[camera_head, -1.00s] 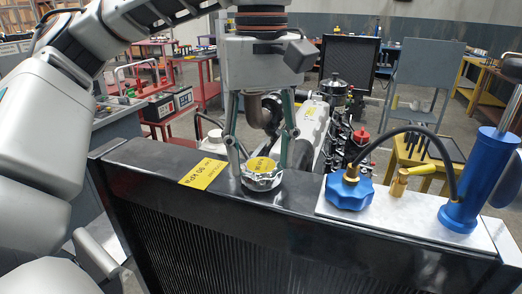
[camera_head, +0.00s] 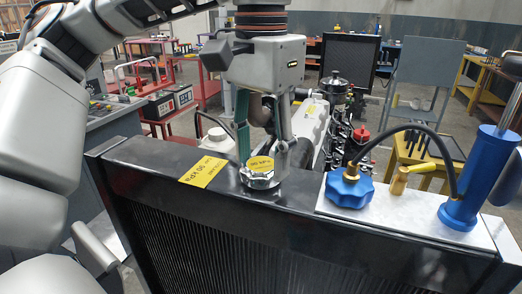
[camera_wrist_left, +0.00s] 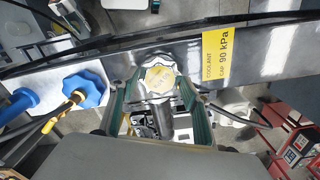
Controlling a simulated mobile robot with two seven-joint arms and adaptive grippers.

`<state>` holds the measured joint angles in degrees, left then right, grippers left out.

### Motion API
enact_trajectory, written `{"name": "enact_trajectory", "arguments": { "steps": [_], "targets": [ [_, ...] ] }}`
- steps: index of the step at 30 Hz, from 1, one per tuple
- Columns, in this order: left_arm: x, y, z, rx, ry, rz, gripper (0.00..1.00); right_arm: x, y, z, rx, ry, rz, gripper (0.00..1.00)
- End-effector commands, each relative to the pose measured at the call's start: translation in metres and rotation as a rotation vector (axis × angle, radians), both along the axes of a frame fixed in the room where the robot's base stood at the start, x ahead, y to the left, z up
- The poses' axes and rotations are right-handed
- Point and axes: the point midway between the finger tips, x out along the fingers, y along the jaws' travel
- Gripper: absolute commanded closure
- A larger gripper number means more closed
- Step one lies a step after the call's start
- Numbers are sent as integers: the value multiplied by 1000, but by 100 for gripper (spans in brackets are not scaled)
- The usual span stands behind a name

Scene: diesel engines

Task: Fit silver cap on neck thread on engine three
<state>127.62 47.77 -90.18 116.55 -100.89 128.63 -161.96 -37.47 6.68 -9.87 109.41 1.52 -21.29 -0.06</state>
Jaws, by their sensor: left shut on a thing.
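The silver cap (camera_head: 260,179), scalloped with a yellow label on top, sits level at the top tank of the black radiator (camera_head: 140,152). My left gripper (camera_head: 263,158) points down with its two fingers around the cap and is shut on it. In the left wrist view the silver cap (camera_wrist_left: 158,76) lies between the green-edged fingertips of my left gripper (camera_wrist_left: 158,92). The neck thread is hidden beneath the cap, so I cannot tell how deeply they engage. The engine (camera_head: 309,120) stands behind the radiator. My right gripper is not in view.
A yellow coolant label (camera_head: 203,172) lies left of the cap. To the right, a metal plate (camera_head: 405,208) carries a blue knob (camera_head: 349,187), a brass fitting (camera_head: 400,180) and a blue hand pump (camera_head: 480,182) joined by a black hose. A white bottle (camera_head: 216,140) is behind the radiator.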

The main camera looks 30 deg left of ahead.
Motion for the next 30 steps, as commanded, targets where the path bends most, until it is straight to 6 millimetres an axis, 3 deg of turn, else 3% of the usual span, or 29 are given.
{"name": "enact_trajectory", "arguments": {
  "steps": [5,6,7,24,30],
  "targets": [
    [-2,0,-4,6,10,-1,91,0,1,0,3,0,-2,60],
    [-2,0,-4,6,10,-1,42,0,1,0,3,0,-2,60],
    [-2,0,-4,5,10,0,35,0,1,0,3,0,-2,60],
    [0,0,-1,1,3,7,36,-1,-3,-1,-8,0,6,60],
    [-1,0,-1,1,5,136,36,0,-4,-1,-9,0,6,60]
  ]
}}
